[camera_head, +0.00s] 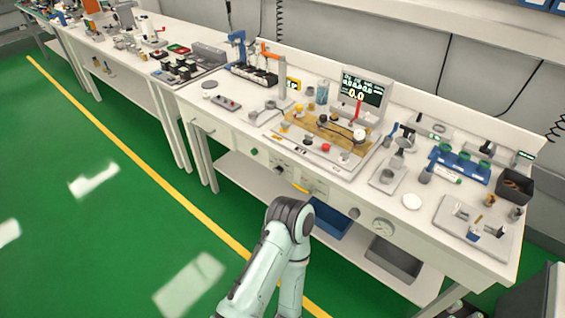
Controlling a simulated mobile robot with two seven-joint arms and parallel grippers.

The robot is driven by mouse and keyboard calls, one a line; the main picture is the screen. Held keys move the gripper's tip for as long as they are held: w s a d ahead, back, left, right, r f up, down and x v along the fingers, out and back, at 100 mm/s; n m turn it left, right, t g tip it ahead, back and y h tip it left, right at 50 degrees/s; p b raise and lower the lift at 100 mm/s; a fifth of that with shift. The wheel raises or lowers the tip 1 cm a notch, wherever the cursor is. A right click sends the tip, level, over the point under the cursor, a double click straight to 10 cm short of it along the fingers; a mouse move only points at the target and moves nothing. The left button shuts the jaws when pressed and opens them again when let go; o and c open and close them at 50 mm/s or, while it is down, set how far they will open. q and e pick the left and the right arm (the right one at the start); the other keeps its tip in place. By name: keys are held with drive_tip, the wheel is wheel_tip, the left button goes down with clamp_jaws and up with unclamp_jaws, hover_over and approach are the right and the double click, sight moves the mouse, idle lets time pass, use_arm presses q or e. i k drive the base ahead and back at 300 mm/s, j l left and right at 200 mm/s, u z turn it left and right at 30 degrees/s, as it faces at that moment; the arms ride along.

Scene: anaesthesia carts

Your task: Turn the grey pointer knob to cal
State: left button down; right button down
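The front panel of the white bench has several small controls in a row. A small grey round knob (355,213) sits right of my arm, but I cannot make out a pointer or a cal mark. A dark control on a light plate (280,169) sits further left, too small to read. One of my arms comes up from the bottom middle, its grey joint just in front of the panel. Neither gripper's fingers can be seen. The arm hides part of the space below the panel.
A green button (254,151), a yellow lever (300,188) and a round dial gauge (383,227) are also on the panel. Blue (330,220) and grey (395,260) bins stand below. Instruments and a display (361,91) crowd the benchtop. The green floor at left is clear.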

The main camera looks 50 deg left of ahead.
sight(278, 170)
drive_tip(key=u, duration=1.8)
drive_tip(key=i+j, duration=0.1)
drive_tip(key=i, duration=0.4)
drive_tip(key=i+j+z, duration=0.15)
drive_tip(key=i, duration=0.35)
drive_tip(key=i+j, duration=0.15)
drive_tip(key=i, duration=0.35)
